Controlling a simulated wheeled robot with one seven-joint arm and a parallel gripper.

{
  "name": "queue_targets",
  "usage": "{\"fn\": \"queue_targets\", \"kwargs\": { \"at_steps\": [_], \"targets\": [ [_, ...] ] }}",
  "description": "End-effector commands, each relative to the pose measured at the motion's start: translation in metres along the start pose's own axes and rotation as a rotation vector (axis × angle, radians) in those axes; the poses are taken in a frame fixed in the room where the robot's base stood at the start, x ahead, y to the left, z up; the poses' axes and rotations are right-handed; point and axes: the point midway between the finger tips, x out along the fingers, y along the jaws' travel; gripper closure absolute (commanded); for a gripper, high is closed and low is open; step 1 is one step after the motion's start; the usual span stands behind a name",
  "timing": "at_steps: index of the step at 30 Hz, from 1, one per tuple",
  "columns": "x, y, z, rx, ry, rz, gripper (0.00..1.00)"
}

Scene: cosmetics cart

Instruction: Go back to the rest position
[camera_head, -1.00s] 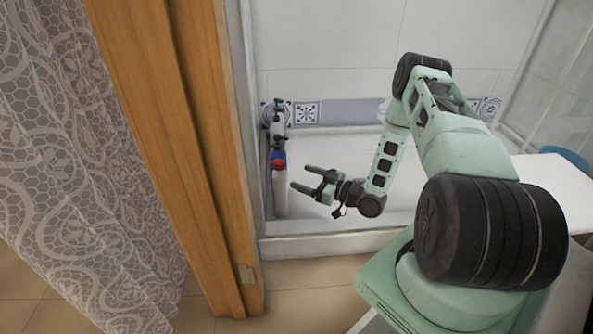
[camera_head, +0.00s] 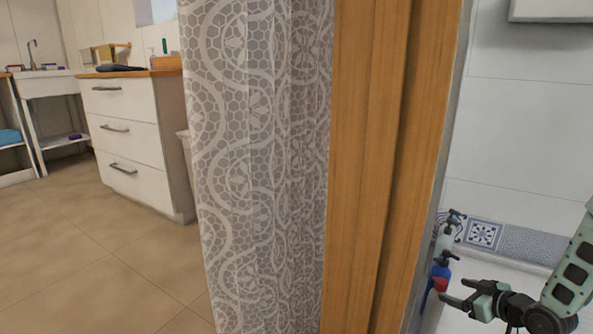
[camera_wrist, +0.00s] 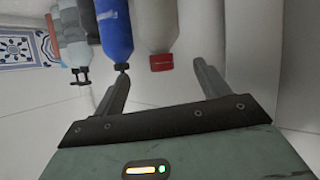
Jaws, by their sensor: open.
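My gripper (camera_head: 450,293) is at the lower right of the head view, its two fingers apart and nothing between them. In the wrist view my gripper (camera_wrist: 165,88) also shows open, with its fingers pointing toward several bottles. A blue bottle (camera_wrist: 113,30) and a pale bottle with a red cap (camera_wrist: 155,28) are just beyond the fingertips. The blue bottle also shows in the head view (camera_head: 441,268), just behind the fingers. Part of my arm shows at the right edge of the head view.
A wooden door frame (camera_head: 385,160) and a patterned curtain (camera_head: 262,170) stand left of my gripper. A white drawer cabinet (camera_head: 128,140) and a sink (camera_head: 45,80) are farther left. The tiled floor (camera_head: 100,250) between is clear. A white bottle (camera_head: 445,235) stands behind the blue one.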

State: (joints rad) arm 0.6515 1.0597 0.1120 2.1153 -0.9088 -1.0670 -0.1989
Motion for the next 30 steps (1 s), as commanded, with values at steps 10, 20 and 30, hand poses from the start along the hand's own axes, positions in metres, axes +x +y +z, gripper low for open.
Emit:
{"fn": "queue_targets", "kwargs": {
  "at_steps": [10, 20, 30],
  "targets": [
    [-0.048, -0.033, -0.082, 0.026, -0.467, 0.134, 0.25],
    [-0.146, -0.119, -0.128, 0.235, -0.763, 0.21, 0.25],
    [-0.218, -0.232, -0.174, 0.274, -0.938, 0.066, 0.25]
  ]
}}
